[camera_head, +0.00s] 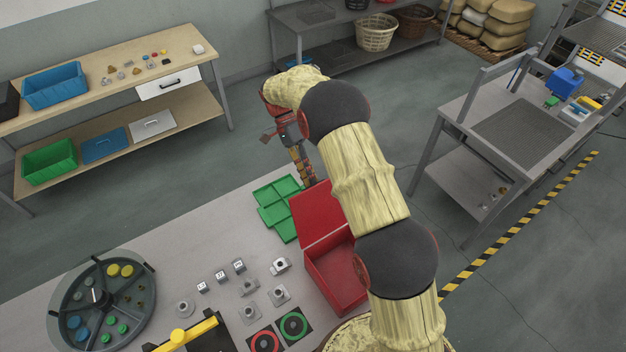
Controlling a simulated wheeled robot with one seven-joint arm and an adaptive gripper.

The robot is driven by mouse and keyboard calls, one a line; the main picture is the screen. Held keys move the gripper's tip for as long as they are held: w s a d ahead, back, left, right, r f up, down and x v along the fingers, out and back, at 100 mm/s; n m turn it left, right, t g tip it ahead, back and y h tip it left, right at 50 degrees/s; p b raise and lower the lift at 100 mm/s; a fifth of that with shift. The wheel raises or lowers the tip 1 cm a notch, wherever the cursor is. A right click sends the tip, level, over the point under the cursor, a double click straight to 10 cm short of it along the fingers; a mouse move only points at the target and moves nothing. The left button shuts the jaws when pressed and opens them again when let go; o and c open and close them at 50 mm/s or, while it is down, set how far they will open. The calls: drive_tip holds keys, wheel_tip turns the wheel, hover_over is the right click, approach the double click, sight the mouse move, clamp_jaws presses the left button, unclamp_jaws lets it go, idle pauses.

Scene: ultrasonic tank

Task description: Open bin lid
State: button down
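A red bin (322,284) stands on the near table, partly hidden behind my arm. Its red lid (316,213) is hinged at the bin's far edge and stands open, leaning up and back, so the bin's inside shows. My gripper (307,180) points down just beyond the lid's far edge, close to it. I cannot tell whether it touches the lid. The fingers look narrow and close together, but the view is too small to tell whether they are open or shut.
A green tray (276,207) lies left of the lid. Several metal parts (250,288) and a round sorting dish (103,300) are on the near table. A wooden workbench (110,88) stands back left, a grey cart (515,135) at the right. Floor lies clear between them.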

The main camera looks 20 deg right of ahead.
drive_tip(key=c, duration=2.5)
unclamp_jaws()
drive_tip(key=shift+s+f, duration=0.3)
drive_tip(key=shift+f, duration=0.4)
drive_tip(key=shift+s+f, duration=0.25)
drive_tip(key=shift+f, duration=0.4)
drive_tip(key=shift+o, duration=1.3)
drive_tip(key=shift+w, duration=0.15)
drive_tip(key=shift+o, duration=1.2)
drive_tip(key=shift+d+r, duration=0.1)
drive_tip(key=shift+d, duration=0.05)
drive_tip(key=shift+o, duration=0.4)
drive_tip(key=shift+w+r, duration=0.1)
drive_tip(key=shift+w, duration=0.05)
drive_tip(key=shift+w+r, duration=0.1)
drive_tip(key=v, duration=1.2)
